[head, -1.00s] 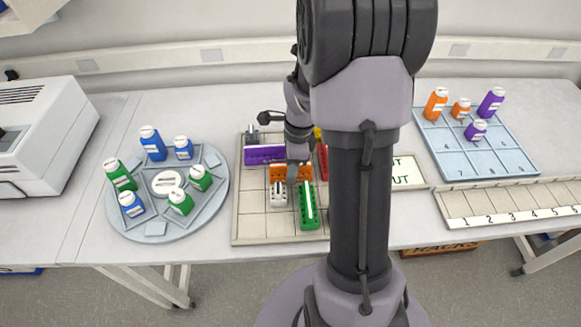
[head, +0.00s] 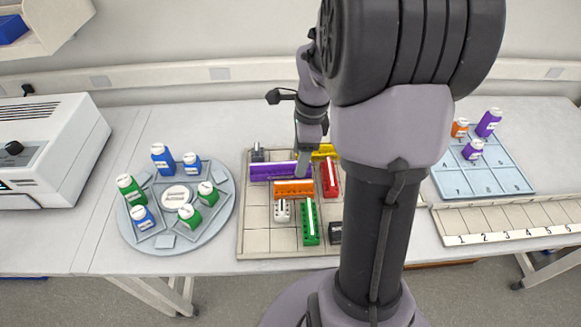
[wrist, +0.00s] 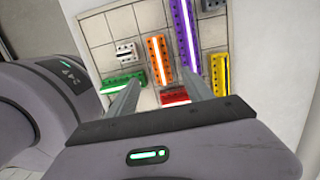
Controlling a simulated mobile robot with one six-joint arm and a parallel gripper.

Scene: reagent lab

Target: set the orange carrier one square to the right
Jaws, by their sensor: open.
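The orange carrier (head: 294,189) lies left-to-right on the gridded board (head: 256,240), behind a small white-grey carrier (head: 282,210) and the green carrier (head: 310,222). The red carrier (head: 329,177) is just right of its right end. The purple carrier (head: 273,171) lies behind it. My gripper (head: 299,170) is above the board near the orange and purple carriers, fingers pointing down. In the wrist view the open, empty fingers (wrist: 160,82) stand apart, with the orange carrier (wrist: 159,60) showing beyond and between them. The red carrier is partly hidden there.
A yellow carrier (head: 325,151) and a small grey one (head: 257,152) are at the board's back. A dark carrier (head: 335,232) is at the front right, partly behind my arm. The front left squares are bare. A round bottle tray (head: 225,215) stands left of the board.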

